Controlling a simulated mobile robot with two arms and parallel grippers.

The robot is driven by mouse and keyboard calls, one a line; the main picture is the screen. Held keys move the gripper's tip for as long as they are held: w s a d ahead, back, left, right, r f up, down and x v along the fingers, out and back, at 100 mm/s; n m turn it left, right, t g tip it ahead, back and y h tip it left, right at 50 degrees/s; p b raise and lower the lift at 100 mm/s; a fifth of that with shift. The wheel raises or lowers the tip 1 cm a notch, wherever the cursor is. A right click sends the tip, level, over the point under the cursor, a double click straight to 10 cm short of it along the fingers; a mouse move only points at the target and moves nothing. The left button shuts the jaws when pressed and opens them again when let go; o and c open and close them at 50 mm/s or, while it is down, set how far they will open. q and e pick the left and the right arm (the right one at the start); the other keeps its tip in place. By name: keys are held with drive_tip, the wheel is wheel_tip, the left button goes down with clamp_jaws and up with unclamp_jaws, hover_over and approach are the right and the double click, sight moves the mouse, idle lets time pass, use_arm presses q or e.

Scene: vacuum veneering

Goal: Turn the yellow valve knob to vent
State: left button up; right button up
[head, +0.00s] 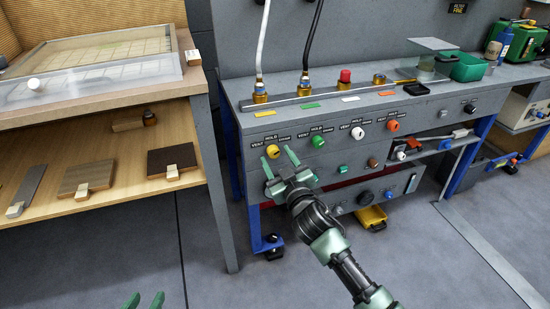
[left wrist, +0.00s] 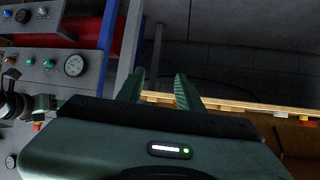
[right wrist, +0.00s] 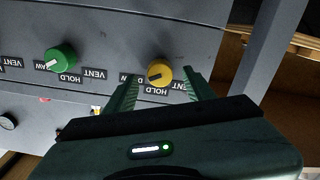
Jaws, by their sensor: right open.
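The yellow valve knob (head: 272,151) is on the grey panel front, leftmost in its row, with VENT and HOLD labels beside it. In the right wrist view the yellow knob (right wrist: 160,72) shows a pale mark towards the lower left, the side away from VENT. My right gripper (head: 279,160) is open in front of it; in the right wrist view its fingers (right wrist: 162,82) stand on either side of the knob. I cannot tell whether they touch it. My left gripper (head: 143,300) is low at the bottom edge, open and empty in the left wrist view (left wrist: 158,90).
Green (head: 318,141), white (head: 357,133) and orange (head: 393,125) knobs continue the row to the right. A wooden workbench (head: 195,85) with a lower shelf (head: 110,190) stands at left. A blue-legged frame (head: 250,215) holds the panel. The floor (head: 210,270) between is clear.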

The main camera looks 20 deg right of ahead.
use_arm(q)
drive_tip(key=shift+w+d+r+t+h, duration=0.15)
drive_tip(key=shift+w+d+r+t, duration=0.05)
drive_tip(key=shift+w+r+t, duration=0.25)
drive_tip(key=shift+w+d+r+t+h, duration=0.15)
drive_tip(key=shift+w+r+t, duration=0.15)
drive_tip(key=shift+r, duration=0.2)
use_arm(e)
drive_tip(key=shift+w, duration=1.1)
